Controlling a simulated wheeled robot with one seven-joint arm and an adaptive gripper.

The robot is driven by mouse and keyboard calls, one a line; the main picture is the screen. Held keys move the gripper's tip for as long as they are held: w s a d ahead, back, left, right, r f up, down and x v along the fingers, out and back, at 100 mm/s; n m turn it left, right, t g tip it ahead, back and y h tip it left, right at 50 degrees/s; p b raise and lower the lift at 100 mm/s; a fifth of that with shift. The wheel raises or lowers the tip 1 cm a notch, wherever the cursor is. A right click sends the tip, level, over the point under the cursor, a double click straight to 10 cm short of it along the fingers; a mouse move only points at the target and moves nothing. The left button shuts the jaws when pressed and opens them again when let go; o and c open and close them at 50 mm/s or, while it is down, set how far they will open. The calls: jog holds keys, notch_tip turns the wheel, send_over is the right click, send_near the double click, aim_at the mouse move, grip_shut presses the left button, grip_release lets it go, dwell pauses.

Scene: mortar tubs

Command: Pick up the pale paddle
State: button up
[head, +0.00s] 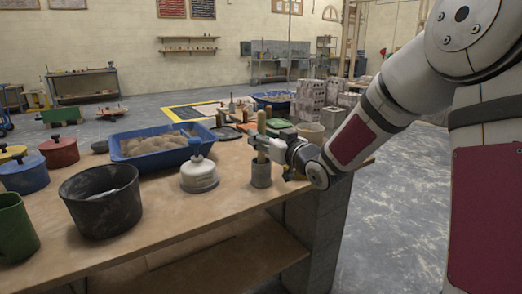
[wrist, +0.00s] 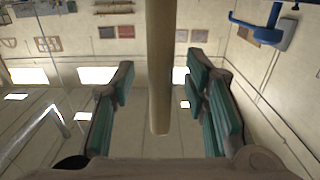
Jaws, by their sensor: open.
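The pale paddle shows as a light wooden shaft (head: 261,123) standing upright out of a small grey pot (head: 261,174) near the table's right edge. Its lower part is hidden by the pot and my gripper. In the wrist view the pale shaft (wrist: 161,65) runs down from the top edge and ends in a rounded tip between my fingers. My gripper (head: 262,144) is just above the pot, reaching in from the right. Its two green-padded fingers (wrist: 165,103) are open, one on each side of the shaft, with gaps on both sides.
A white canister with a blue knob (head: 199,175) stands left of the pot. A black bucket (head: 101,207) and a blue tub of sand (head: 150,158) are farther left. A beige bucket (head: 311,132) and grey blocks (head: 311,95) are behind my gripper.

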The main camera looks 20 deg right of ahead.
jog(key=shift+w+a, duration=0.2)
jog(key=shift+w, duration=0.35)
grip_shut()
